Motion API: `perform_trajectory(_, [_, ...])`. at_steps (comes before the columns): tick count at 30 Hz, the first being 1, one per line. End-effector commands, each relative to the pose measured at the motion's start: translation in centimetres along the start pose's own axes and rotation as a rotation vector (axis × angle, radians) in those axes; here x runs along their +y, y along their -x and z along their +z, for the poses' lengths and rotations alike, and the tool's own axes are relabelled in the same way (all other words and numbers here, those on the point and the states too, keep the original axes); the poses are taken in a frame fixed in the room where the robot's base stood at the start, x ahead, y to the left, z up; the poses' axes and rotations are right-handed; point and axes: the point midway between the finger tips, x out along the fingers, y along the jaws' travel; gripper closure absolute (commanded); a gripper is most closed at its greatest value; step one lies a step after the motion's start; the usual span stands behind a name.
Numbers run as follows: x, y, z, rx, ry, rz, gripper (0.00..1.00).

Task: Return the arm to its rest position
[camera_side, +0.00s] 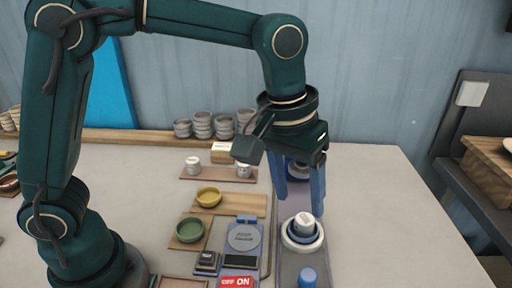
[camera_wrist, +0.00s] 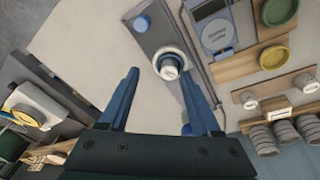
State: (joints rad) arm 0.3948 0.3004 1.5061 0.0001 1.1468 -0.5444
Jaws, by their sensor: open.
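My gripper (camera_side: 298,200) hangs pointing down from the wrist on the right of the side view. Its two blue fingers are spread apart with nothing between them. A white cup-like piece (camera_side: 304,222) stands in a blue-and-white ring (camera_side: 303,240) on a long grey base (camera_side: 287,262), just below the fingertips. In the wrist view the fingers of my gripper (camera_wrist: 158,78) also stand apart, and the white piece (camera_wrist: 169,70) shows beyond them. The fingers look clear of it, though the exact height gap is hard to tell.
A yellow bowl (camera_side: 209,197), a green bowl (camera_side: 190,230) and small white cups (camera_side: 193,165) sit farther left. Stacked bowls (camera_side: 203,125) line the back. The table's right side is clear.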

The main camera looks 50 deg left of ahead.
Motion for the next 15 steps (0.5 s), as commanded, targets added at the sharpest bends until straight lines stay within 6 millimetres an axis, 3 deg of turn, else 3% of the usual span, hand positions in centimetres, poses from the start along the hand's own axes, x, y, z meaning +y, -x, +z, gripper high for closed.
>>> perform_trajectory(1, [-1.3,1.5,-0.1,0.034,0.021,0.012,0.35])
perform_trajectory(6, [-5.1,4.8,0.9,0.129,0.052,0.031,0.35])
perform_trajectory(15, [-10.8,7.0,5.2,0.285,0.04,0.019,0.35])
